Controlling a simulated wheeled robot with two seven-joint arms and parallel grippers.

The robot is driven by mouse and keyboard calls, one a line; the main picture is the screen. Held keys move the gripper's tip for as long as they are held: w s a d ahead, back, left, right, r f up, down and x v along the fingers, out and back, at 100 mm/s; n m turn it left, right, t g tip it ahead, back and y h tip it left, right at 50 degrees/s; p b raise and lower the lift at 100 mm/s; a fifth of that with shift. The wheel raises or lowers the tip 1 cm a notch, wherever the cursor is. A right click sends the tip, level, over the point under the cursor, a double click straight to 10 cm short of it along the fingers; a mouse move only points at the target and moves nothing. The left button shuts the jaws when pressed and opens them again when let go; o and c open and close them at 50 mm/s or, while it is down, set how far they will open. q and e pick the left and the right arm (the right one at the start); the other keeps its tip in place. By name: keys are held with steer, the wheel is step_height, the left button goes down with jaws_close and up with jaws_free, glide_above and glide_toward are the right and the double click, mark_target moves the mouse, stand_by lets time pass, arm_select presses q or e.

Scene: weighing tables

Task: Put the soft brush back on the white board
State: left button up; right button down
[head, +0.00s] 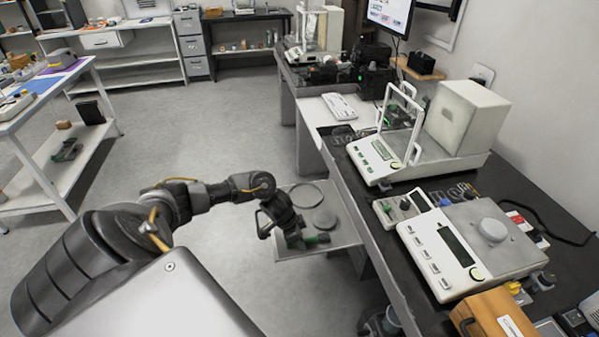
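My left gripper (280,233) reaches down over the pale board (345,235) that juts out from the left side of the dark bench. A small dark and green object (318,239) shows right by the fingertips, low over or on the board. It may be the soft brush, but it is too small to be sure. I cannot tell whether the fingers grip it or only stand beside it. My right gripper is not in view.
A dark ring (306,195) and a grey disc (325,218) lie on the board. On the bench stand a balance (465,250), another with a raised frame (380,160) and an orange case (495,315). Floor left of the board is clear.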

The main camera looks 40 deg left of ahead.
arm_select(q)
steer(key=v, duration=1.2)
steer(key=shift+p, duration=0.45)
steer(key=shift+r, duration=0.1)
